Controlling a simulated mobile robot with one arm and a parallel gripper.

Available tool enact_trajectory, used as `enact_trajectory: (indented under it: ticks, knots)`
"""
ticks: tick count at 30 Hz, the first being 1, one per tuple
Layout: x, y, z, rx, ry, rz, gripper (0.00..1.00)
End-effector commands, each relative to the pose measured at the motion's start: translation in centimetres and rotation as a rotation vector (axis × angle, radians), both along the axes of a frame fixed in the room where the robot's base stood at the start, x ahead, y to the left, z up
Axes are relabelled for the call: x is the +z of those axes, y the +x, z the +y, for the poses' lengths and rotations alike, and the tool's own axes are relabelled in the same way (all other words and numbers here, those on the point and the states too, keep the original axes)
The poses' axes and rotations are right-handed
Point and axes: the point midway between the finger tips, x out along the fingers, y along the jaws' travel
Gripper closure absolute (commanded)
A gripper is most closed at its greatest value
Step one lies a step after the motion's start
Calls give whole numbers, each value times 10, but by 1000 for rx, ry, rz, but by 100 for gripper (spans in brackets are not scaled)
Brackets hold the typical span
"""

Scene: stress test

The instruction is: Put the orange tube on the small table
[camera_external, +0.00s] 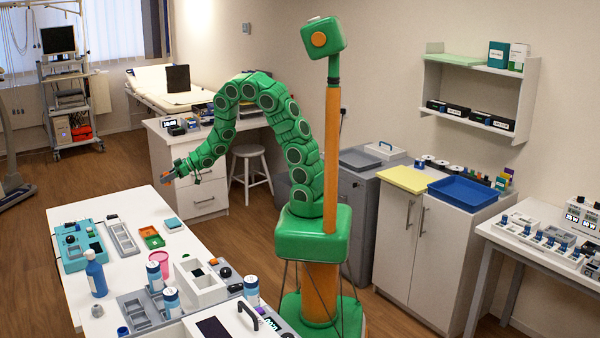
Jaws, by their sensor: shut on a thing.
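My green arm arches to the left, and my gripper (172,174) hangs in the air above the far end of the white table (120,207). It is shut on a small orange thing (167,178), which seems to be the orange tube. Most of it is hidden by the fingers or too small to make out. Several tables stand in view: this white one, a desk (205,188) behind it and a bench (500,243) at the right. I cannot tell which is the small table.
The white table holds a teal box (80,247), a blue bottle (96,275), grey trays (122,238), a green-orange tray (151,237) and a pink cup (155,276). Its far left part is clear. A white stool (250,152) stands by the desk. A cabinet (415,235) bears a blue tray (465,192).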

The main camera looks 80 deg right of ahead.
Motion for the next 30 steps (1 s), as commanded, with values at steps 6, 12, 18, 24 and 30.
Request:
enact_trajectory:
  ticks: [6, 12, 18, 24, 30]
  knots:
    - [0, 39, 0, -158, 1, 1, 92]
    - [1, 63, 1, -291, -1, 0, 92]
    - [-1, 78, 5, -407, 0, 2, 92]
    - [-3, 84, 9, -483, 0, 1, 92]
    - [-4, 85, 10, -513, 0, 1, 92]
